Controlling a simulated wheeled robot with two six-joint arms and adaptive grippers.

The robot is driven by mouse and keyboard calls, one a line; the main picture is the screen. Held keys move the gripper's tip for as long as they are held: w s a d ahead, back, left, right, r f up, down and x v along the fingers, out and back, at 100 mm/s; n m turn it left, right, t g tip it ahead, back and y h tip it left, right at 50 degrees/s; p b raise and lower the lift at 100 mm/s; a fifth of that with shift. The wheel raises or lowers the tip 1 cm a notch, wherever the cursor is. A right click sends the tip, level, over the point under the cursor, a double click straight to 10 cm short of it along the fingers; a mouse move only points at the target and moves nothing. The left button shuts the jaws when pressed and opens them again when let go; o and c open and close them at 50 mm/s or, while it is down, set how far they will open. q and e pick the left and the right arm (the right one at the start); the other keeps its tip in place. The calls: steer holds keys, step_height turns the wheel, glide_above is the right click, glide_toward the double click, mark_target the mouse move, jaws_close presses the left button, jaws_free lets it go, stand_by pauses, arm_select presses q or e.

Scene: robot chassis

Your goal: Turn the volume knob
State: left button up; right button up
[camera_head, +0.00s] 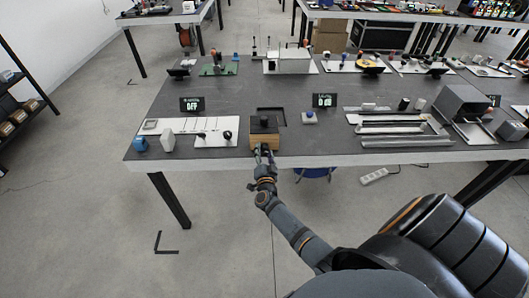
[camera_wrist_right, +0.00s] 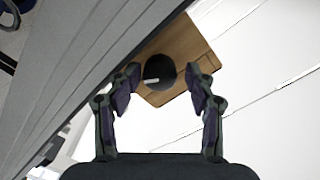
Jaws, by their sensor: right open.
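The volume knob (camera_wrist_right: 159,72) is a round black knob with a short white mark, set on the front face of a wooden box (camera_wrist_right: 184,45). In the head view the box (camera_head: 264,142), with a dark top, stands at the table's front edge. My right gripper (camera_wrist_right: 166,85) is open, with one finger on each side of the knob. I cannot tell whether the fingers touch it. In the head view my right gripper (camera_head: 264,150) is in front of the box and hides the knob. My left gripper is not in view.
The dark table (camera_head: 330,95) carries white panels with switches left of the box, a small blue-button block (camera_head: 309,118) to the right and metal rails (camera_head: 400,130) farther right. Small display signs (camera_head: 192,104) stand behind.

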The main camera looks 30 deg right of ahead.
steer(key=v, duration=0.7)
steer(key=shift+s+a, duration=0.2)
steer(key=shift+s, duration=0.05)
steer(key=shift+f, duration=0.1)
steer(key=s+a+f+n+g+y, duration=0.2)
steer(key=s+f+n+y, duration=0.15)
steer(key=f, duration=0.45)
steer(key=s+a+f+n+g+y, duration=0.1)
steer(key=s+a+f+n+y, duration=0.15)
steer(key=s+f, duration=0.4)
steer(key=s+a+f+n+g+y, duration=0.2)
steer(key=f+n, duration=0.2)
steer(key=f, duration=0.6)
steer(key=s+f+n+g, duration=0.1)
steer(key=s+f+g, duration=0.2)
steer(key=s, duration=0.7)
steer(key=s+d+f+n+g, duration=0.1)
steer(key=s+f+n+g, duration=0.1)
steer(key=s+f, duration=0.5)
steer(key=s+f+n+g, duration=0.2)
steer(key=s+f+g, duration=0.2)
steer(key=s, duration=1)
steer(key=shift+d+f, duration=0.4)
steer(key=shift+f, duration=0.1)
